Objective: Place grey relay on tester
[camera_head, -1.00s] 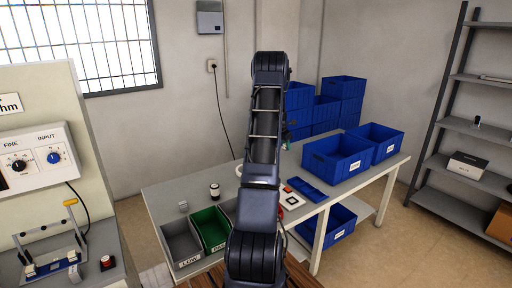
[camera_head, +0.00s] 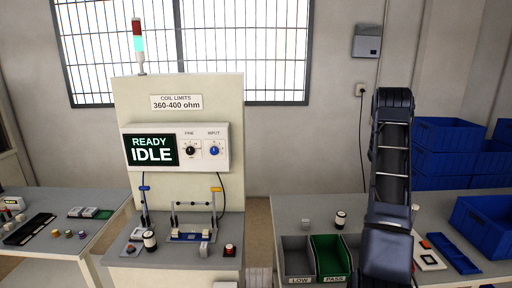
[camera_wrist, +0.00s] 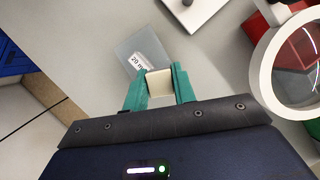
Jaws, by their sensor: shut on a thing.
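In the wrist view my gripper (camera_wrist: 159,86) has its teal fingers closed on a pale cream-grey block (camera_wrist: 159,82), which appears to be the grey relay. A grey piece with a white "20 m…" label (camera_wrist: 145,58) shows just beyond the fingertips; I cannot tell whether it is part of the held block. In the head view the tester (camera_head: 180,150) stands centre-left, its screen reading "READY IDLE". Its fixture (camera_head: 190,237) sits on the bench below, with blue- and yellow-handled levers above. My arm hides the gripper in the head view.
Beside the fixture stand a black-and-white cylinder (camera_head: 150,240) and a red button (camera_head: 229,250). On the right table are a grey LOW bin (camera_head: 297,262) and a green PASS bin (camera_head: 331,262). The wrist view shows a magnifier ring (camera_wrist: 262,75) and a red bin (camera_wrist: 262,27).

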